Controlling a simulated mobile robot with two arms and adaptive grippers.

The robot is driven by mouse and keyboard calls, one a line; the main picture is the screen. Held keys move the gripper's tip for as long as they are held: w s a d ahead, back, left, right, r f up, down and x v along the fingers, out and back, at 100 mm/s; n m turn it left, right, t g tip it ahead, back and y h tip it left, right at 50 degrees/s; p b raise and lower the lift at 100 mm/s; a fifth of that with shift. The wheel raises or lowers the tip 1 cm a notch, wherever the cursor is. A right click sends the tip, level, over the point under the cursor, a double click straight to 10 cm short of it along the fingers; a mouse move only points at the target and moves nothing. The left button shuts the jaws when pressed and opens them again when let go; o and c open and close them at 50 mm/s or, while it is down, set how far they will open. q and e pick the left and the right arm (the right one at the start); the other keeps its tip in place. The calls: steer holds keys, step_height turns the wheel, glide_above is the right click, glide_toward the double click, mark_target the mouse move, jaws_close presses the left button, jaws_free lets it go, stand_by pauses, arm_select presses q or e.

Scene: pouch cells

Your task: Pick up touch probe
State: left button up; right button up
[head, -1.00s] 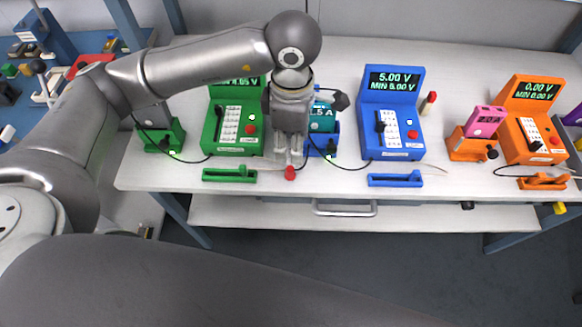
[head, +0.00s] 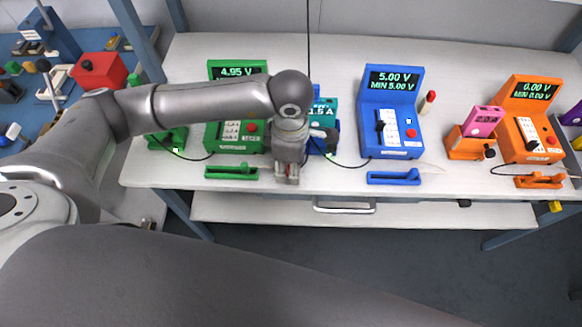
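My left gripper (head: 287,178) points down at the front edge of the white bench, between the green and blue testers. Its fingertips are around or just over a small red piece (head: 281,169), mostly hidden by the fingers. This may be the touch probe, but I cannot identify it with certainty. I cannot tell whether the fingers have closed on it. A red-and-cream upright piece (head: 430,101) stands right of the blue tester, apart from the gripper. My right gripper is not in view.
The green tester (head: 237,140), blue tester (head: 390,120) and orange tester (head: 525,125) stand on the white bench (head: 330,50). A teal cell (head: 324,113) is behind my gripper. Low green (head: 232,173) and blue (head: 394,178) rests lie near the front edge. A dark cable hangs from above.

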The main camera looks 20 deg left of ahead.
arm_select(q)
jaws_close()
steer(key=shift+r, duration=0.1)
steer(key=shift+r, duration=0.4)
step_height(320, 180, up, 2)
steer(key=shift+r+b, duration=0.15)
steer(key=shift+b, duration=0.5)
steer(key=s+d+r+b, duration=0.2)
steer(key=s+d+r, duration=0.6)
steer(key=s+r, duration=0.15)
step_height(320, 180, up, 8)
steer(key=s+p, duration=0.1)
steer(key=p, duration=0.3)
steer(key=shift+s+d+f, duration=0.2)
steer(key=shift+s, duration=0.15)
